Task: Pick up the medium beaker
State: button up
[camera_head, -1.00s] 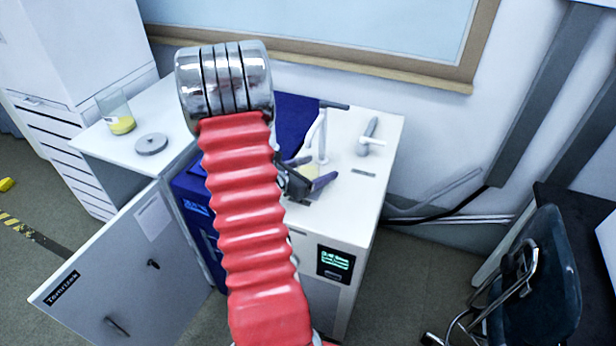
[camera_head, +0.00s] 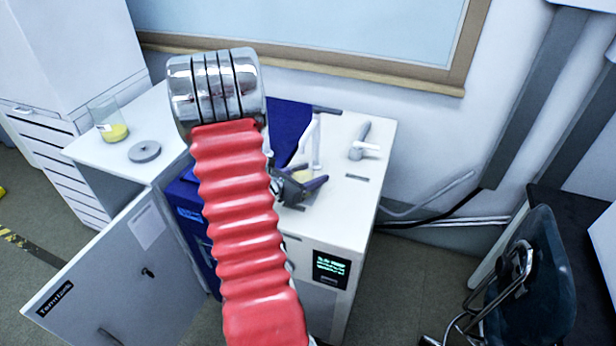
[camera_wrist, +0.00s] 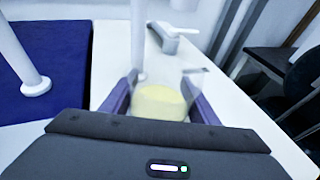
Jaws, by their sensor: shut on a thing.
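My gripper (camera_wrist: 158,105) has its purple fingers on both sides of a clear glass beaker (camera_wrist: 160,82) holding pale yellow contents, and is shut on it. The beaker looks upright in the wrist view; its base is hidden behind the dark gripper body. In the head view, my gripper (camera_head: 306,184) is over the white worktop, partly behind my red arm, and the yellow contents show small between the fingers. I cannot tell whether the beaker touches the worktop. Another clear beaker (camera_head: 108,118) with yellow contents stands on the left cabinet top.
The white worktop (camera_head: 375,150) carries a white post (camera_head: 316,142) and a grey-white tap-like fitting (camera_head: 361,142) close behind my gripper. A blue surface (camera_wrist: 45,75) lies to the left. A grey disc (camera_head: 144,151) sits by the other beaker. A cabinet door (camera_head: 125,275) stands open.

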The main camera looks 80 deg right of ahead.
aim_at(310, 165)
jog(key=shift+r, duration=0.15)
jog(key=shift+r, duration=1.7)
jog(key=shift+w+a+f, duration=0.1)
jog(key=shift+w+a, duration=1.3)
jog(key=shift+a, duration=1.25)
jog(key=shift+w+a+r, duration=0.1)
jog(key=shift+w+a, duration=1.3)
jog(key=shift+a, duration=1.2)
jog(key=shift+w+a+f, duration=0.1)
jog(key=shift+w+a, duration=1.3)
jog(key=shift+a, duration=1.25)
jog(key=shift+w, duration=0.1)
